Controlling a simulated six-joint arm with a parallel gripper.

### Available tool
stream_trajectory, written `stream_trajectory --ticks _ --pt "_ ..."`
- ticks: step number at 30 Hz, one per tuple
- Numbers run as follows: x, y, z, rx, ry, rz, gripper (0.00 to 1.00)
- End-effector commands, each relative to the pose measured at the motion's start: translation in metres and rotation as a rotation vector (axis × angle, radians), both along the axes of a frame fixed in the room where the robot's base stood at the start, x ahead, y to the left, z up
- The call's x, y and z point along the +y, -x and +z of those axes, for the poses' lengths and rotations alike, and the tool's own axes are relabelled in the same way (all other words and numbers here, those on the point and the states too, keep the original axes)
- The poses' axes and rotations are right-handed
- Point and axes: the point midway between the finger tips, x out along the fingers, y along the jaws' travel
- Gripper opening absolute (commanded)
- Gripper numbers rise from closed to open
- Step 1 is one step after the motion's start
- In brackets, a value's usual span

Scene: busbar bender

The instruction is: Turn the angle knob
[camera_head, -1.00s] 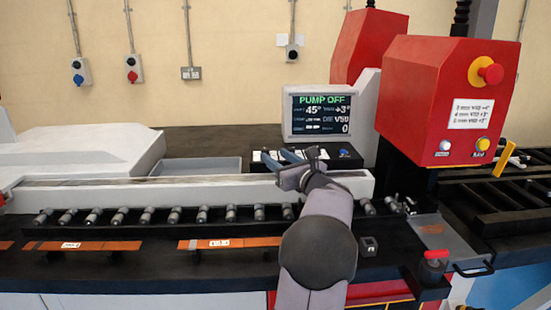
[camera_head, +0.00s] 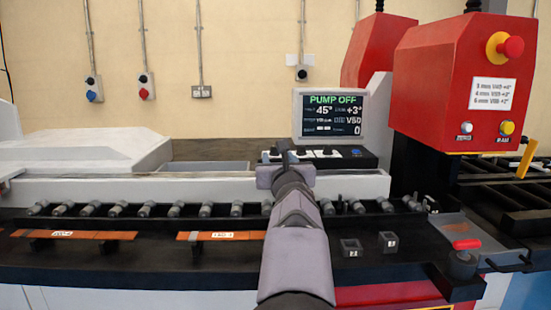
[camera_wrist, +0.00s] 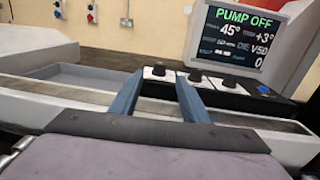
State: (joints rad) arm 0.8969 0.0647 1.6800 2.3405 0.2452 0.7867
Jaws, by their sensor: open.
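A low control box (camera_head: 368,158) below the screen carries several black knobs with white plates. In the wrist view the left knob (camera_wrist: 158,69), middle knob (camera_wrist: 195,75) and right knob (camera_wrist: 230,83) show. Their labels are too small to tell which is the angle knob. My gripper (camera_head: 284,150) is in front of the box; in the wrist view its blue-grey fingers (camera_wrist: 160,76) are apart and empty. The left knob appears between the fingertips; contact cannot be told. The screen (camera_wrist: 236,33) reads PUMP OFF, 45°, +3° and 0.
A white rail (camera_head: 130,190) and a row of rollers (camera_head: 145,209) run in front of the box. The red press head (camera_head: 435,80) with an emergency stop (camera_head: 510,47) stands at right. Copper bars (camera_head: 75,234) lie at front left. A shallow grey tray (camera_wrist: 85,75) is left of the box.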

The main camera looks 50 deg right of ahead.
Motion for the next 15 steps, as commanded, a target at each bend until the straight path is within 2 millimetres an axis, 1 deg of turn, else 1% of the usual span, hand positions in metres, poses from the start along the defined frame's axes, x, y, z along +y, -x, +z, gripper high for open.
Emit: stream_trajectory --ticks 5,15 --pt "-0.006 -0.007 0.001 0.001 0.001 0.001 0.42" --pt "-0.031 -0.036 0.001 0.001 0.001 0.002 0.42"
